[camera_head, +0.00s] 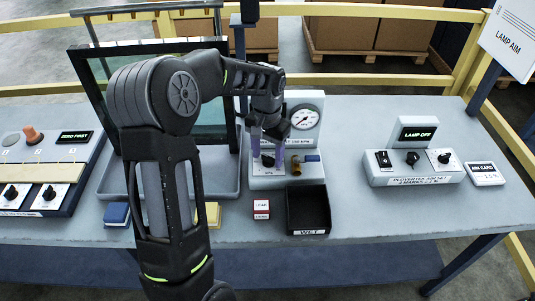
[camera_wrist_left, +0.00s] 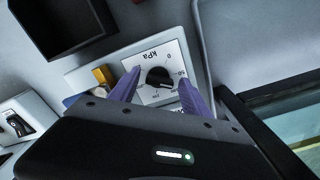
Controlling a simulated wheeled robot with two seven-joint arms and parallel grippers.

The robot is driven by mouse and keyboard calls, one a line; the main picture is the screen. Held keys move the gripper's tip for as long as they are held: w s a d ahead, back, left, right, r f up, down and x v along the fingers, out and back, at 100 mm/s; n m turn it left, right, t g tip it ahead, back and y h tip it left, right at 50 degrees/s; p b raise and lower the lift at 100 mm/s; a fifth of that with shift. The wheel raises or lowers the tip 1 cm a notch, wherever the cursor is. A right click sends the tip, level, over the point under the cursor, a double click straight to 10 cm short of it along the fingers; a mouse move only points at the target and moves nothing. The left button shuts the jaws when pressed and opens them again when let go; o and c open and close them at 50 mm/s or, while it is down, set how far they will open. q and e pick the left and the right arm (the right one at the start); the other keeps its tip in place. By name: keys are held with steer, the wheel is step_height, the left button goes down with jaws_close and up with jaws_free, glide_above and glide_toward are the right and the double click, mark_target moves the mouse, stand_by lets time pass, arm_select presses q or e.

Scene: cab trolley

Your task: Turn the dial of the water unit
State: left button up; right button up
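The water unit (camera_head: 285,178) is a pale box with a round pressure gauge (camera_head: 304,117) on its raised back, in the middle of the table. Its dial is a black knob (camera_wrist_left: 159,77) on a white plate marked kPa; it also shows between my fingers in the head view (camera_head: 267,160). My left gripper (camera_head: 267,152) is over the unit, its purple fingers pointing down. In the left wrist view the fingers (camera_wrist_left: 158,92) are apart, one on each side of the knob. I cannot tell whether they touch it. My right gripper is not in view.
A brass fitting (camera_wrist_left: 103,75) sits on the unit beside the dial plate. A black WET tray (camera_head: 308,210) and a small red-and-white block (camera_head: 262,209) lie in front. A framed glass panel (camera_head: 90,80) stands left. A lamp unit (camera_head: 414,167) stands right, with clear table between.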

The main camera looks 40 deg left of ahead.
arm_select(q)
steer(key=shift+o, duration=0.2)
step_height(320, 180, up, 8)
steer(key=shift+f+b, duration=0.1)
steer(key=shift+b, duration=0.25)
steer(key=shift+c, duration=0.3)
steer(key=shift+d, duration=0.25)
steer(key=shift+c, duration=0.8)
steer(key=shift+m+t+y, duration=0.3)
steer(key=shift+m, duration=0.5)
steer(key=w+d+b, duration=0.1)
steer(key=d, duration=0.1)
steer(key=d+f+b, duration=0.1)
steer(key=d+b, duration=0.1)
steer(key=w+d+b, duration=0.1)
steer(key=d, duration=0.2)
steer(key=shift+w+f, duration=0.25)
steer(key=shift+w, duration=0.05)
steer(key=c, duration=0.4)
steer(key=d+n+y+b, duration=0.1)
steer(key=n+y+b, duration=0.1)
steer(key=n+b, duration=0.15)
steer(key=n+g+y, duration=0.1)
steer(key=n+y, duration=0.1)
steer(key=n, duration=1.4)
glide_toward(269, 158)
steer(key=shift+w+a+f, duration=0.15)
steer(key=shift+a+f, duration=0.2)
